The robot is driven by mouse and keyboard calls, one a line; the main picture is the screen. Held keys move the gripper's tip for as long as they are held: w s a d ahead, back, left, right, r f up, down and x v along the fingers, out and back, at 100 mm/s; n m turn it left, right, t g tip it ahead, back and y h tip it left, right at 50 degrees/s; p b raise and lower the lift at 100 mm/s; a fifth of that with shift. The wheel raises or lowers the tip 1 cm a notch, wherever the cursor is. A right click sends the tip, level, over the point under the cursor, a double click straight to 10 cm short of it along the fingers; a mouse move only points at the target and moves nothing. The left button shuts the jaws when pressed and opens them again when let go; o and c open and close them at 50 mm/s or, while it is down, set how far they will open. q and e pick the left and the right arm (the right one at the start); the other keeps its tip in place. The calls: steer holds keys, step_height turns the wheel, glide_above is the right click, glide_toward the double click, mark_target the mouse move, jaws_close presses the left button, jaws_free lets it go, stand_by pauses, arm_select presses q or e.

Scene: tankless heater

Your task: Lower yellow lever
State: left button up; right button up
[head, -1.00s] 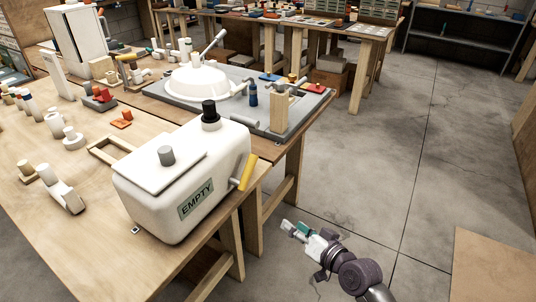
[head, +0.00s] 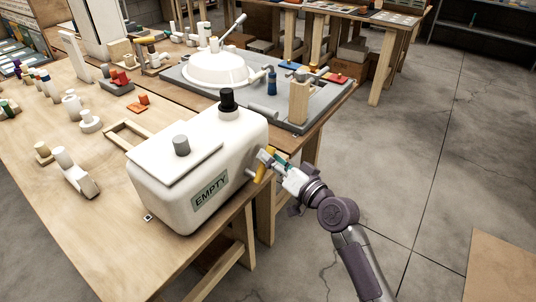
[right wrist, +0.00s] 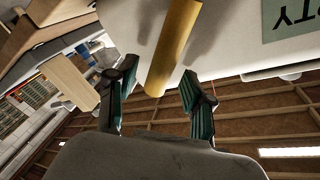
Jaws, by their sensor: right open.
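The white heater tank (head: 175,195) stands on the wooden table with an "EMPTY" label on its front. The yellow lever (head: 262,172) is on the tank's right end, partly hidden by my gripper. In the right wrist view the yellow lever (right wrist: 174,45) is a plain rod, its end lying between the two fingers. My right gripper (head: 271,158) is at the lever in the head view. The right gripper's fingers (right wrist: 155,92) are open on either side of the lever, with visible gaps. My left gripper is not in view.
A grey board with a white dome (head: 222,69) stands behind the tank. Several small parts and a wooden frame (head: 137,132) lie on the table (head: 90,215). Open concrete floor (head: 410,190) is to the right.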

steer(key=shift+x, duration=1.05)
jaws_close()
